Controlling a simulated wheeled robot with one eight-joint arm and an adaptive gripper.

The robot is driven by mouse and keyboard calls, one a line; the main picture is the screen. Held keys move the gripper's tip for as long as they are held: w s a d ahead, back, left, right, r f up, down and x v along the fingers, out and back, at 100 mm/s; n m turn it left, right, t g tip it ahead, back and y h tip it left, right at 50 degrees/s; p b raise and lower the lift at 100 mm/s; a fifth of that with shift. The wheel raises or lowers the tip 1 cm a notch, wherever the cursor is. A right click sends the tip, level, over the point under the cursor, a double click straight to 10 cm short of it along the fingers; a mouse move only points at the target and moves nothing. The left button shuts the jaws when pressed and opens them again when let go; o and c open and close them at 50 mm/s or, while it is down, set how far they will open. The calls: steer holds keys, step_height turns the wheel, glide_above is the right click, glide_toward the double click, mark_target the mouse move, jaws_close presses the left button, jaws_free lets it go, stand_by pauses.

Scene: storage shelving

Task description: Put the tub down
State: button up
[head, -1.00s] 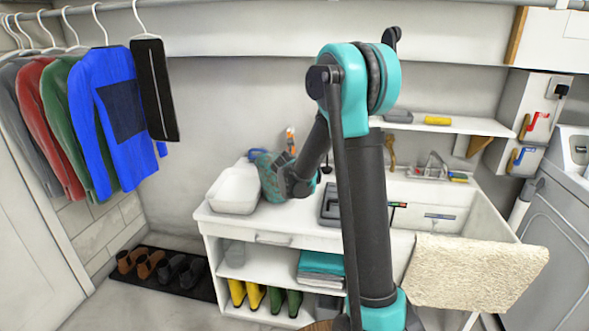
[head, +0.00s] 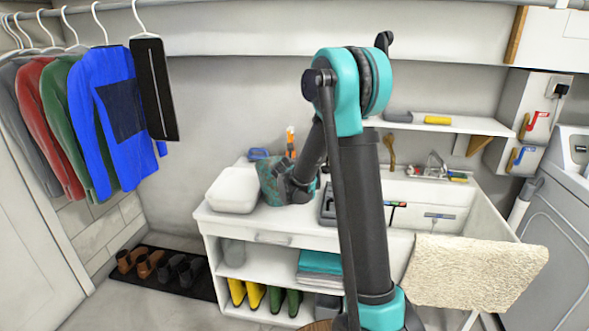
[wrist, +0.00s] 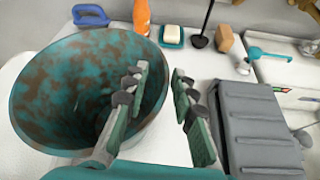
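My gripper (wrist: 161,75) is at the tub's right rim. Its left finger overlaps the mouth and its right finger is outside, over the counter. The fingers are spread, with white counter showing between the tub wall and the right finger. In the head view my gripper (head: 290,186) partly covers the tub. The tub's base is hidden in the wrist view.
The white basin (head: 233,190) is close at the tub's left. A grey case (wrist: 255,125) lies just right of my gripper. Behind are an orange bottle (wrist: 141,16), a soap dish (wrist: 172,37) and a blue-handled item (wrist: 90,15). The sink (head: 440,205) is farther right.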

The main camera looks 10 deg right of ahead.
steer(key=shift+r, duration=0.1)
steer(key=v, duration=1.2)
steer(key=s+d+f+m+g, duration=0.25)
steer(key=s+d+m, duration=0.25)
steer(key=s+m, duration=0.3)
steer(key=s+d+f+m+g, duration=0.2)
steer(key=s+d+f+m, duration=0.25)
steer(key=s+m, duration=0.35)
steer(key=s+f+m+g+y, duration=0.1)
steer(key=s+f+m+g, duration=0.1)
steer(key=s+m, duration=0.5)
steer(key=s+f+m+g+y, duration=0.2)
steer(key=s+f+m, duration=0.3)
steer(key=s+m, duration=0.3)
steer(key=shift+s+a, duration=0.45)
steer(key=shift+s, duration=0.6)
steer(key=shift+f, duration=0.1)
